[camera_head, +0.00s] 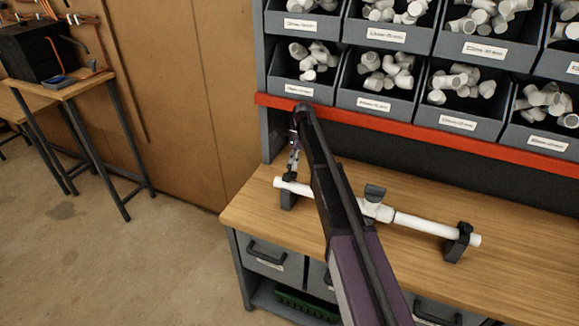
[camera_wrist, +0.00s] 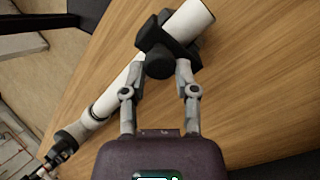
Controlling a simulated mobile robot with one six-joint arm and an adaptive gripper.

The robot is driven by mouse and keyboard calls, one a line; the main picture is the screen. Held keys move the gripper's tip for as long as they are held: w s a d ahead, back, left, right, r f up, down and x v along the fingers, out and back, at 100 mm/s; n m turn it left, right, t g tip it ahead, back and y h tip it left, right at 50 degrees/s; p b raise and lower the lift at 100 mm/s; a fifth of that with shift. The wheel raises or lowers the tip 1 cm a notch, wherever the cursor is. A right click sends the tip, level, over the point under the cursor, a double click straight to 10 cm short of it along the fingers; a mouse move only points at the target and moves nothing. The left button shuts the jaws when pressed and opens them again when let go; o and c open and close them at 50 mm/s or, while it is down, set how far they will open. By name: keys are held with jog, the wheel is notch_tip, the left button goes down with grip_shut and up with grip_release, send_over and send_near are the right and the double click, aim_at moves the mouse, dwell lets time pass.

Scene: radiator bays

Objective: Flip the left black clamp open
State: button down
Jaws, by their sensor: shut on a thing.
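The left black clamp (camera_head: 289,197) stands on the wooden bench near the left end of a white pipe (camera_head: 433,227). In the wrist view the clamp (camera_wrist: 165,42) crosses over the pipe (camera_wrist: 192,20), with a rounded dark part facing my gripper. My gripper (camera_wrist: 161,68) has its two grey fingers on either side of that part and is shut on it. In the head view my gripper (camera_head: 294,162) is just above and behind the pipe, partly hidden by my arm. The right black clamp (camera_head: 459,242) holds the pipe's right end.
A white fitting with a dark grey handle (camera_head: 375,193) sits mid-pipe. A red rail (camera_head: 420,133) and labelled bins (camera_head: 375,101) of white fittings rise behind the bench (camera_head: 262,205). Drawers (camera_head: 270,262) are below. The floor (camera_head: 150,265) at left is clear.

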jog(key=shift+a, duration=0.25)
jog(key=shift+c, duration=1.9)
grip_release()
jog(key=shift+a, duration=0.15)
